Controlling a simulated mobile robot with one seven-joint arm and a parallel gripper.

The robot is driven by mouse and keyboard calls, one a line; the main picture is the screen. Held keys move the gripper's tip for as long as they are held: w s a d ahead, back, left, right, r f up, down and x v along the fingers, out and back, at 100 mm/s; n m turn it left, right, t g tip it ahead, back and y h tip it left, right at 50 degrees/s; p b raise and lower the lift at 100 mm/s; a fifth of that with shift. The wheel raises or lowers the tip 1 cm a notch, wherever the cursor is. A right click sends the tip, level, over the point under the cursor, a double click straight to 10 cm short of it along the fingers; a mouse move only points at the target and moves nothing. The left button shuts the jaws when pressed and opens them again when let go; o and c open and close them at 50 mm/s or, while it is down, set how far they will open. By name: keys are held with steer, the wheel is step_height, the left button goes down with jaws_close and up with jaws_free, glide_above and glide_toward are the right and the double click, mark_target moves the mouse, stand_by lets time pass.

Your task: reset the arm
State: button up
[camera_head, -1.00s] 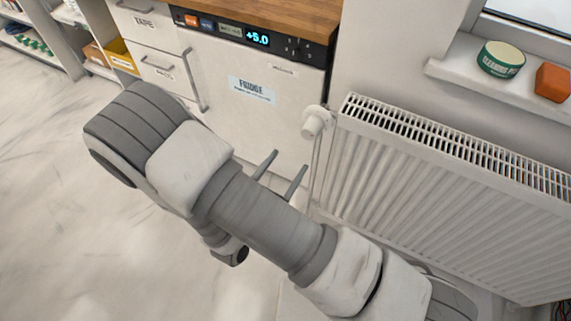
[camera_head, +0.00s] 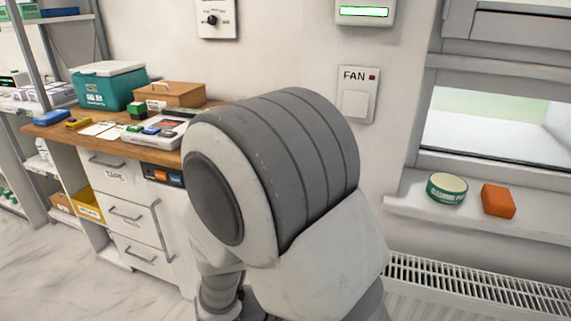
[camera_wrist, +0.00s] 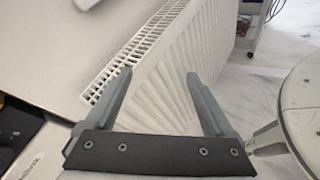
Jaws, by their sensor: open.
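My gripper (camera_wrist: 158,88) shows in the wrist view with its two grey fingers apart and nothing between them. Beyond the fingers are the ribbed front and top grille of a white radiator (camera_wrist: 152,50). I cannot tell the exact gap between the fingertips and the radiator. In the head view my arm is folded up large in the middle, and its bulk hides the gripper and part of the counter.
The wooden counter (camera_head: 62,129) at left bears a teal cooler box (camera_head: 108,88) and a brown case (camera_head: 170,95). A green tin (camera_head: 446,188) and an orange block (camera_head: 498,201) stand on the windowsill (camera_head: 408,205). A fan switch (camera_head: 357,97) is on the wall. Floor at left is clear.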

steer(key=s+d+r+m+g+y, duration=0.5)
steer(key=s+d+r+m+y, duration=0.1)
steer(key=m, duration=0.3)
steer(key=s+r+m+t+y+p, duration=0.2)
steer(key=r+p, duration=0.6)
steer(key=r, duration=0.5)
steer(key=s+r+m+t+y+p, duration=0.2)
steer(key=r+m+p, duration=0.4)
steer(key=r, duration=0.7)
steer(key=shift+a+r+t+y+p, duration=0.3)
steer(key=shift+t+y+p, duration=0.2)
steer(key=shift+y+p, duration=0.75)
